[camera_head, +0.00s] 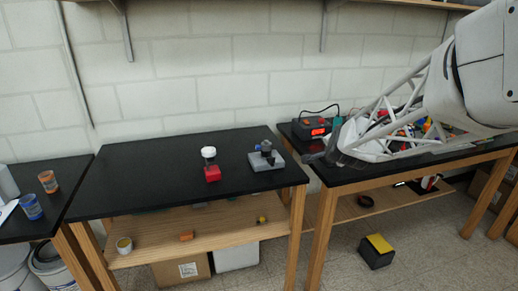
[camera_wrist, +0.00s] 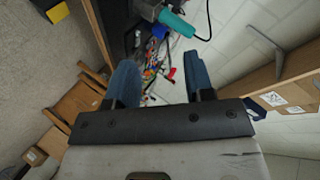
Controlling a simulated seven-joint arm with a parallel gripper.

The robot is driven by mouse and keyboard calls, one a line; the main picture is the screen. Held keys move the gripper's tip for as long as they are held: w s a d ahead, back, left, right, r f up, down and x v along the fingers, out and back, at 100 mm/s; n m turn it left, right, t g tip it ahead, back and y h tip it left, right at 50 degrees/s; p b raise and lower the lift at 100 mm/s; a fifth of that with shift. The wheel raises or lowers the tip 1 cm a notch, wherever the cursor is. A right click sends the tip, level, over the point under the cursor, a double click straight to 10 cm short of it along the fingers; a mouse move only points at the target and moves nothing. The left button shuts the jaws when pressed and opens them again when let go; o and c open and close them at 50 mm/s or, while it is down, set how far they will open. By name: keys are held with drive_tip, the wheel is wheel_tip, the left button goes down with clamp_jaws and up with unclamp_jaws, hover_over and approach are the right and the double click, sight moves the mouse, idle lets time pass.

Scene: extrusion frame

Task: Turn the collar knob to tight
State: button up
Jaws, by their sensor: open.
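On the black table in the head view, a grey block-like fixture (camera_head: 266,158) with a dark upright part and knob-like top stands near the right end. To its left is a red-based piece (camera_head: 211,168) with a white round cap on a clear or pale stem. I cannot tell from this distance which one bears the collar knob, nor its setting. My gripper (camera_head: 330,151) is to the right of both, over the left end of the right-hand table, touching neither. In the wrist view my gripper (camera_wrist: 158,62) shows two blue fingers spread apart with nothing held between them.
A device with a lit red display (camera_head: 318,131) and a pile of small coloured parts (camera_head: 412,130) lie on the right-hand table. Orange (camera_head: 48,181) and blue (camera_head: 31,206) cans stand far left. The middle table is mostly clear; a gap separates it from the right-hand table.

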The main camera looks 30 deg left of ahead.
drive_tip(key=s+d+r+n+g+h, duration=0.1)
drive_tip(key=s+d+n+g+h, duration=0.25)
drive_tip(key=s+d, duration=1.2)
drive_tip(key=s+d+r+n+g+h, duration=0.25)
drive_tip(key=s+d+n+g, duration=0.2)
drive_tip(key=s+d, duration=1.1)
drive_tip(key=w+a+n+t+h, duration=0.1)
drive_tip(key=w+a+n+h, duration=0.2)
drive_tip(key=w, duration=0.6)
drive_tip(key=w+a+n+t, duration=0.1)
drive_tip(key=w+a+n, duration=0.3)
drive_tip(key=w, duration=0.5)
drive_tip(key=w+a+f+n+t+h, duration=0.1)
drive_tip(key=w+a+n, duration=0.1)
drive_tip(key=w+a, duration=0.5)
drive_tip(key=w+a+n+t, duration=0.2)
drive_tip(key=w+a, duration=0.2)
drive_tip(key=a, duration=0.5)
drive_tip(key=w+a+f+n+t+y, duration=0.1)
drive_tip(key=w+a+f+n+t, duration=0.1)
drive_tip(key=a, duration=1.2)
drive_tip(key=w+a+f+n+t+y, duration=0.1)
drive_tip(key=a+f+n, duration=0.3)
drive_tip(key=a, duration=1.1)
drive_tip(key=w+a+f+n+t+y, duration=0.2)
drive_tip(key=a+f, duration=0.6)
drive_tip(key=a, duration=0.6)
drive_tip(key=shift+w+a+n+t, duration=0.3)
drive_tip(key=shift+w+n, duration=0.5)
